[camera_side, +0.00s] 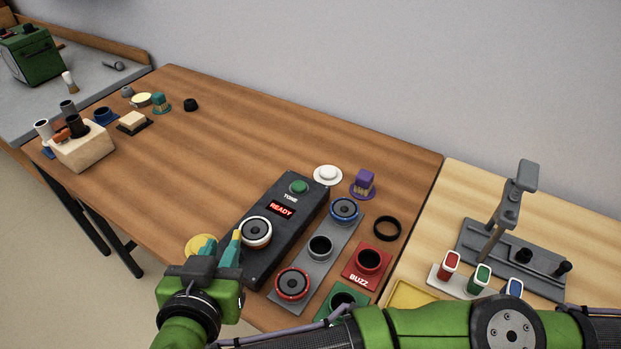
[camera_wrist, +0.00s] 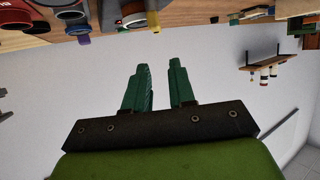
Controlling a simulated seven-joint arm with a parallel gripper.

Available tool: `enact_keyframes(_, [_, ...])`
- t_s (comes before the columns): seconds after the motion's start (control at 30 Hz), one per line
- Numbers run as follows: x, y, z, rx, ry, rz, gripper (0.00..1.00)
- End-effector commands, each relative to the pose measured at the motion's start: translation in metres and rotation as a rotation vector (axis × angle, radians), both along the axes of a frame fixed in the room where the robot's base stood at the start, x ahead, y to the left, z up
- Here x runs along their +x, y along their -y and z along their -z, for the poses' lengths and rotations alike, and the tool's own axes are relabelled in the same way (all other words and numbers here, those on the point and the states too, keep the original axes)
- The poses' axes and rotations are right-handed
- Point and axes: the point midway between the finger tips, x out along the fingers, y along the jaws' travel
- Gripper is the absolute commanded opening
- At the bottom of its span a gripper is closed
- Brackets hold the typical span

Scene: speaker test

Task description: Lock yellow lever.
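I see no lever that is clearly yellow in either view. A grey fixture (camera_side: 470,240) with a tall upright grey arm (camera_side: 510,200) stands on the light wood table at the right. A yellow round piece (camera_side: 196,246) sits at the near edge of the brown table, partly hidden behind my gripper (camera_side: 224,240). The gripper is at the left of the black tone box, far from the grey fixture. Its green fingers are apart and empty, as the wrist view (camera_wrist: 159,64) also shows.
A black tone box (camera_side: 285,215) reading READY, a grey plate (camera_side: 325,260) with round sockets, a red BUZZ block (camera_side: 366,266) and a yellow tray (camera_side: 408,294) stand near my arm. Red, green and blue pieces (camera_side: 480,277) stand before the fixture. The brown table's middle-left is clear.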

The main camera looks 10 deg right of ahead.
Motion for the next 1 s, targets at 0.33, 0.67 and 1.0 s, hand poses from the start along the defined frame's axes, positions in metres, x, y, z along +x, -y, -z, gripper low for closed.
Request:
enact_keyframes(0.33, [-0.001, 0.000, -0.035, -0.001, -0.003, -0.002, 0.24])
enact_keyframes(0.67, [0.000, 0.000, -0.037, -0.002, -0.003, -0.001, 0.23])
enact_keyframes(1.0, [0.040, 0.018, -0.160, 0.108, 0.240, -0.020, 0.00])
